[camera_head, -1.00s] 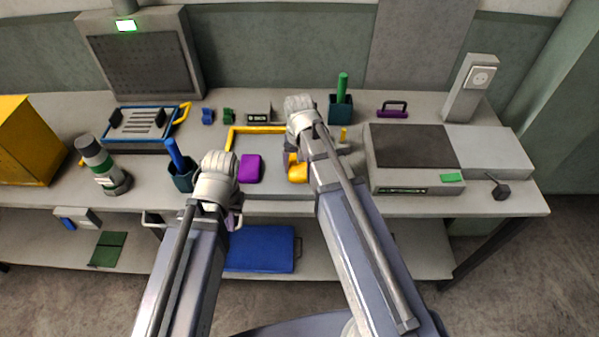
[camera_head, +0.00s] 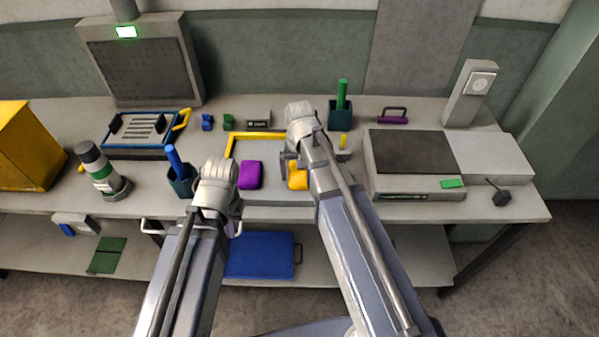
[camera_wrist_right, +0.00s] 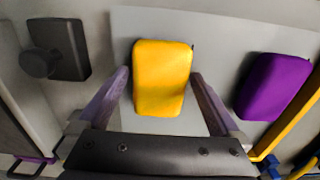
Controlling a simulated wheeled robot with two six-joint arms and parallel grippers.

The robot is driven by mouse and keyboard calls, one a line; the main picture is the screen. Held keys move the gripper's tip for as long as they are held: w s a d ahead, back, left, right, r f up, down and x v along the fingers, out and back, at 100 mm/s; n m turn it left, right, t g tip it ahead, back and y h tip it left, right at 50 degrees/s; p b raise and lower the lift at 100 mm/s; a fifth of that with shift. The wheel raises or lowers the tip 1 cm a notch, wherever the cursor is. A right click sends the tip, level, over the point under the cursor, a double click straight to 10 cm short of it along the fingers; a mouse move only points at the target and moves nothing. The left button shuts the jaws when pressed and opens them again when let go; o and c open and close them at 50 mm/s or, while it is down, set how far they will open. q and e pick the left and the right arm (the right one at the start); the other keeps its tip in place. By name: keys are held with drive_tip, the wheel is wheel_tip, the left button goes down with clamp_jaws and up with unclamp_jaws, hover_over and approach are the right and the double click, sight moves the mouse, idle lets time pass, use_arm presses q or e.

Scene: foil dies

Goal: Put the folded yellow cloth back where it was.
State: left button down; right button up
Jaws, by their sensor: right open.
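The folded yellow cloth (camera_head: 298,177) lies on a light grey board (camera_head: 272,197) on the bench, beside a folded purple cloth (camera_head: 250,174). In the right wrist view the yellow cloth (camera_wrist_right: 162,78) lies between the two fingers of my open right gripper (camera_wrist_right: 160,82), with a gap on each side. The purple cloth (camera_wrist_right: 273,87) is to its right. In the head view my right gripper (camera_head: 290,160) is partly hidden by its arm and overlaps the yellow cloth. My left gripper (camera_head: 236,222) is at the bench's front edge, mostly hidden behind its wrist; its jaws cannot be made out.
A yellow angled edge (camera_head: 258,135) borders the board. A dark cup with a green stick (camera_head: 341,112) is behind the right arm. A grey box device (camera_head: 415,160) stands right. A blue case (camera_head: 260,254) lies on the lower shelf.

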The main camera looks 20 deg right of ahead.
sight(299, 173)
wheel_tip(299, 173, up, 12)
drive_tip(key=p, duration=1.1)
drive_tip(key=s+a+n+h, duration=0.1)
drive_tip(key=s+a+n, duration=0.6)
drive_tip(key=s+a, duration=0.3)
drive_tip(key=s, duration=0.3)
drive_tip(key=shift+s+a, duration=0.15)
drive_tip(key=shift+s, duration=0.2)
drive_tip(key=shift+a, duration=0.1)
